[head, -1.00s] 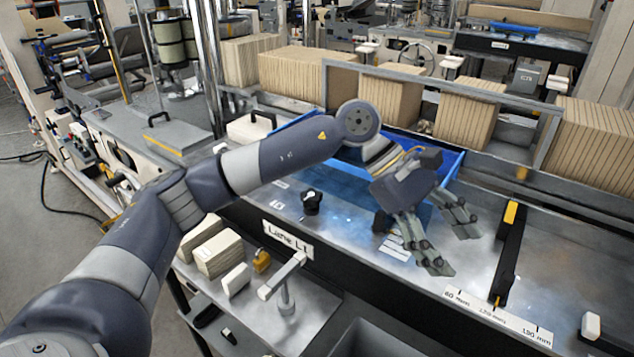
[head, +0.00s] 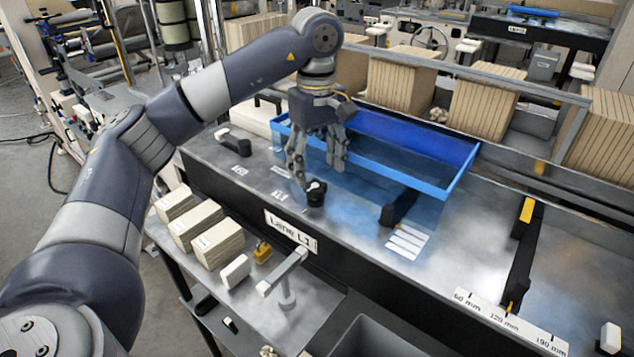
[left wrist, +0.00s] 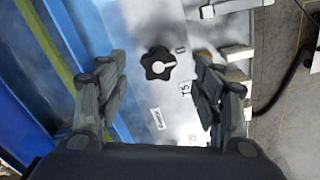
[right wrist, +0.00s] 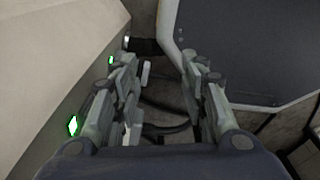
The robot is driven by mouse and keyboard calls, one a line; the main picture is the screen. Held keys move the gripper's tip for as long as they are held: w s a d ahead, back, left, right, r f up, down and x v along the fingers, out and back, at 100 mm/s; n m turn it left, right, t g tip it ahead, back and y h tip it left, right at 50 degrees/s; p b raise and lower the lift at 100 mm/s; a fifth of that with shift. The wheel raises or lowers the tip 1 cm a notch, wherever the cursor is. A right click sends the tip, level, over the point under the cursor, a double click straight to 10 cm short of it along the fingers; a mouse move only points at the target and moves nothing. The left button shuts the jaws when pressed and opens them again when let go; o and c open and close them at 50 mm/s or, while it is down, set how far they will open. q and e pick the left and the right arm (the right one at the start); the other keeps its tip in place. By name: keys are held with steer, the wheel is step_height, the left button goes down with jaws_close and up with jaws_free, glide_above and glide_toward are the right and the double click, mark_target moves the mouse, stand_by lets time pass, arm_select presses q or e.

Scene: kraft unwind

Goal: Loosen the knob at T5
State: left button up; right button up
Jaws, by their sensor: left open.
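The black star-shaped knob (head: 315,193) with a white pointer stands on the steel deck beside the blue tray. In the left wrist view the knob (left wrist: 156,66) appears between my fingers, toward the far side of the gap, with a "T5" label (left wrist: 185,88) close by. My left gripper (head: 318,170) is open and points down just above and behind the knob in the head view. It also shows in the left wrist view (left wrist: 158,78), with clear space between each finger and the knob. My right gripper (right wrist: 161,75) is open and empty, away from the deck.
The blue tray (head: 400,165) lies right of the knob, with a black block (head: 399,207) at its front. A black-handled lever (head: 233,141) is to the left. A "Lane L1" plate (head: 291,231) marks the front edge. Cartons and a post (head: 286,285) stand below it.

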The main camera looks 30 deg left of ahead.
mark_target(317, 187)
arm_select(q)
step_height(317, 187, down, 4)
steer(key=shift+w+a+p, duration=0.1)
steer(key=shift+w+p, duration=0.05)
steer(key=shift+p, duration=0.2)
steer(key=shift+f, duration=0.4)
steer(key=c, duration=1.1)
